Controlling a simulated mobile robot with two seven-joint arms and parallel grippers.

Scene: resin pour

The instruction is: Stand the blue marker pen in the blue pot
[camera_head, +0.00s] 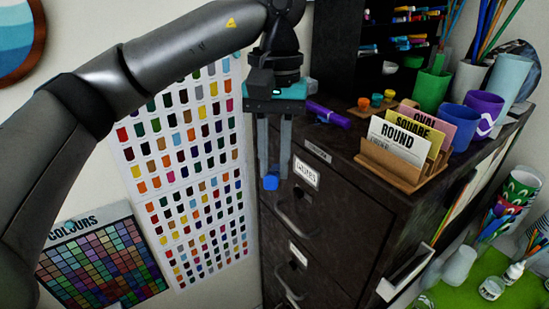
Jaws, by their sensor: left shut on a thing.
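My left gripper (273,180) points down in front of the dark cabinet, left of its top edge. Its fingers are shut on a small blue thing, which looks like the blue marker pen (271,184). Only a short blue piece shows at the fingertips; the rest is hidden or seen end-on. The blue pot (457,131) stands on the cabinet top at the right, behind the card holder and well apart from the gripper. I cannot see inside it clearly. My right gripper is not in view.
A purple marker (328,115) lies on the cabinet top (345,145). A wooden holder (398,171) with cards stands in front of the blue pot. A purple cup (486,108), a green pot (430,91) and a tall pale-blue container (507,82) crowd around it.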

